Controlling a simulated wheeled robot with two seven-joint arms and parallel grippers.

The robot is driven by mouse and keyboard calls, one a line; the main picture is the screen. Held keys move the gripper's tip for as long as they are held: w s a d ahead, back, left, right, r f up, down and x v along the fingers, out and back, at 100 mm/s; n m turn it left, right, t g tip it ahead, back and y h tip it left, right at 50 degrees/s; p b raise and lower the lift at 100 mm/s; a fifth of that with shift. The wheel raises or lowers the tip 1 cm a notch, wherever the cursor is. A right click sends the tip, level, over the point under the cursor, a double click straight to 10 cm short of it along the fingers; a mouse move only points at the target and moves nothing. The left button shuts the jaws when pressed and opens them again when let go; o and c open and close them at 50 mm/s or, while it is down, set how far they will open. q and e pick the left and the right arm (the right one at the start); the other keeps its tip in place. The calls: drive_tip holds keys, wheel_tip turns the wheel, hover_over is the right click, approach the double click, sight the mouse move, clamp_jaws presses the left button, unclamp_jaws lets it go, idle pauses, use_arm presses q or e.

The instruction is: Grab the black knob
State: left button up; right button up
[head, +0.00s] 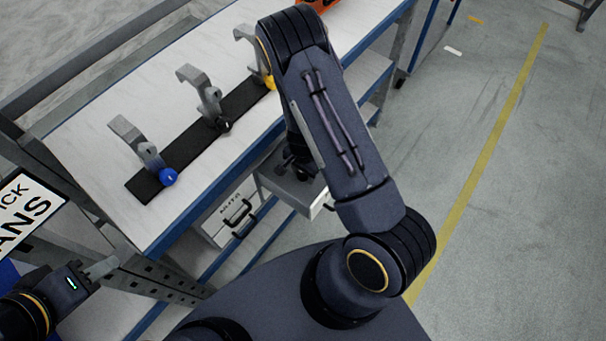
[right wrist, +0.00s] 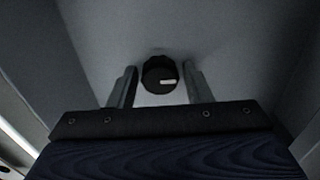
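A black, faceted round knob (right wrist: 160,75) with a small pale mark lies in a grey-walled space in the right wrist view. My right gripper (right wrist: 160,92) is open, with one finger on each side of the knob and a visible gap to each. In the head view, my right arm reaches down to the open drawer (head: 282,190), and its forearm hides most of the gripper. Another black knob (head: 223,125) is on the middle clamp on the bench. My left gripper (head: 103,268) is at the lower left, away from the knobs; its opening is unclear.
The white bench (head: 85,130) carries a black strip with grey clamps, including a blue knob (head: 168,177) and a yellow knob (head: 270,84). A closed drawer (head: 232,215) is beside the open one. Floor at the right is mostly clear.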

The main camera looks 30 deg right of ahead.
drive_tip(key=c, duration=0.7)
